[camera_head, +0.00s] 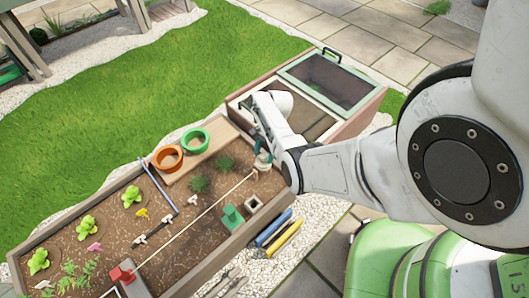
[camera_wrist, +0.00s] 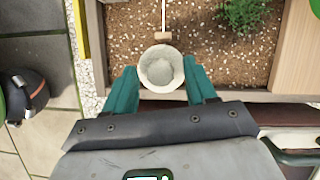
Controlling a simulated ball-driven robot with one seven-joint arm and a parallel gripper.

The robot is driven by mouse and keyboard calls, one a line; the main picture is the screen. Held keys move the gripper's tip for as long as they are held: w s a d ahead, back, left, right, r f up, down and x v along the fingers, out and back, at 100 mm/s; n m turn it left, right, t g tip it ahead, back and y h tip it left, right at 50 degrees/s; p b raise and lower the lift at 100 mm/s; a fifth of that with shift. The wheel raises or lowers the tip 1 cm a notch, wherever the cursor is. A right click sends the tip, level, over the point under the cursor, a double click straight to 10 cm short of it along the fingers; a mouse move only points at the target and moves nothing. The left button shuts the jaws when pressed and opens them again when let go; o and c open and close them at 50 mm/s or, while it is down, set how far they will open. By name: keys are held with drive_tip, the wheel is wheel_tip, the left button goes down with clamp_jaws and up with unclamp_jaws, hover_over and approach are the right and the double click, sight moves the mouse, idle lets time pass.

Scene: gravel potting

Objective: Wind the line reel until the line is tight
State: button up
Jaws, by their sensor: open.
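A pale, round, hollow piece, seemingly the line reel (camera_wrist: 160,69), sits at the edge of the soil bed in the wrist view. My gripper (camera_wrist: 161,75) is open, with one teal finger on each side of it. I cannot tell whether the fingers touch it. The pale line (camera_wrist: 163,14) runs from a small wooden block (camera_wrist: 162,36) beside the reel. In the head view the line (camera_head: 195,220) crosses the bed to a red block (camera_head: 122,273) and looks straight. My gripper (camera_head: 262,158) hangs over the bed's far right end, mostly covering the reel.
A lidded box (camera_head: 350,131) stands behind my arm. Colored tools (camera_head: 283,238) lie along the bed's right side.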

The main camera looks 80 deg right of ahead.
drive_tip(key=p+v, duration=0.4)
drive_tip(key=v, duration=0.6)
drive_tip(key=shift+r, duration=0.3)
drive_tip(key=shift+d, duration=0.1)
